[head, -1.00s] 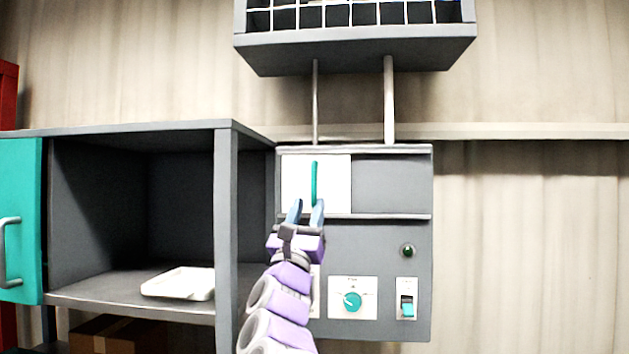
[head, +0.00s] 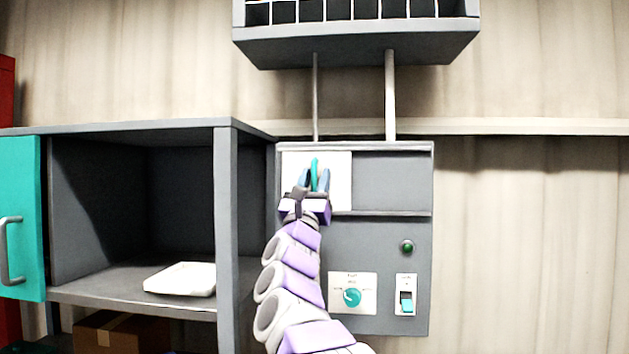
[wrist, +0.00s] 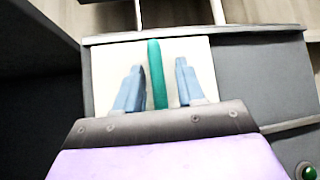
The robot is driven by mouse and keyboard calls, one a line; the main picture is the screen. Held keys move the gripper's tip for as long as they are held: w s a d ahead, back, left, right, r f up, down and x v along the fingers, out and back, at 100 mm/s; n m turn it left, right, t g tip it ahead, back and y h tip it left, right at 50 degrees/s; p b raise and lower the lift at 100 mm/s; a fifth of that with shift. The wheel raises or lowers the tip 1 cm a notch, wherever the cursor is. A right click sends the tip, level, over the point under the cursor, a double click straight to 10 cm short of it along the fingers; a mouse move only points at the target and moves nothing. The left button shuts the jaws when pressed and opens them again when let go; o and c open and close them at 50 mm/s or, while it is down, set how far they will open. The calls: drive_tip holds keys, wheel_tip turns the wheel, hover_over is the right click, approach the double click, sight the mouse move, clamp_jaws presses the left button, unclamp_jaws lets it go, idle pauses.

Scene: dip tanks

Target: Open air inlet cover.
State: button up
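The air inlet cover is a white sliding panel (head: 341,186) at the left end of a railed slot in the grey control box. A vertical teal handle (head: 314,168) stands on it; it also shows in the wrist view (wrist: 156,75). My gripper (head: 314,180) is in front of the panel with its two blue fingers on either side of the handle. In the wrist view my gripper (wrist: 157,85) is open, with a gap between each finger and the handle. The lower part of the handle is hidden by my gripper in the head view.
The slot right of the panel shows bare grey (head: 392,183). Below are a teal knob (head: 352,297), a switch (head: 406,300) and a green lamp (head: 407,247). Left is an open cabinet (head: 226,230) holding a white tray (head: 182,279). A grid-front box (head: 357,48) hangs above.

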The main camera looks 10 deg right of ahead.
drive_tip(key=shift+a, duration=0.2)
drive_tip(key=c, duration=0.4)
drive_tip(key=shift+d, duration=0.1)
clamp_jaws()
drive_tip(key=shift+s+d+f+b, duration=0.1)
drive_tip(key=shift+s+d+b, duration=0.05)
drive_tip(key=shift+b, duration=0.45)
drive_tip(key=shift+s+d+b, duration=0.15)
drive_tip(key=shift+d+b, duration=0.1)
drive_tip(key=shift+b, duration=0.3)
drive_tip(key=s+d+b, duration=0.1)
drive_tip(key=d+b, duration=0.2)
drive_tip(key=d, duration=0.1)
drive_tip(key=s+d+b, duration=0.1)
drive_tip(key=d+b, duration=0.2)
drive_tip(key=d, duration=0.1)
drive_tip(key=s+d+b, duration=0.1)
drive_tip(key=d+b, duration=0.2)
drive_tip(key=d, duration=0.1)
drive_tip(key=shift+s, duration=0.35)
drive_tip(key=shift+s+d+r, duration=0.1)
drive_tip(key=shift+s+d, duration=0.1)
drive_tip(key=shift+d, duration=0.35)
drive_tip(key=shift+s+d+r, duration=0.1)
drive_tip(key=shift+s+d, duration=0.05)
drive_tip(key=shift+d, duration=0.4)
